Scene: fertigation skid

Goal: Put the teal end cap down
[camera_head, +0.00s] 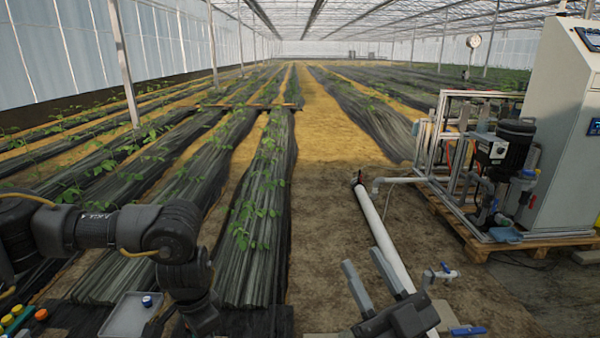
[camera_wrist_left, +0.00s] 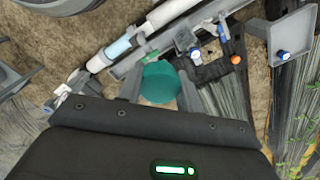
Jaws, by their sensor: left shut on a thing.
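The teal end cap (camera_wrist_left: 160,84) is a round, solid-coloured piece in the middle of the left wrist view. My left gripper (camera_wrist_left: 159,77) is shut on it, with one grey finger on each side. In the head view my left arm bends down at the lower left, and the cap is not visible there. My right gripper (camera_head: 362,257) is at the bottom centre-right of the head view. Its two grey fingers stand apart with nothing seen between them, close to the white pipe.
A white pipe (camera_head: 384,232) runs along the soil. A small grey tray (camera_head: 122,322) holding a blue-topped piece (camera_head: 147,301) is at the lower left. The pump skid (camera_head: 480,228) stands on a pallet at right. Planted rows lie ahead.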

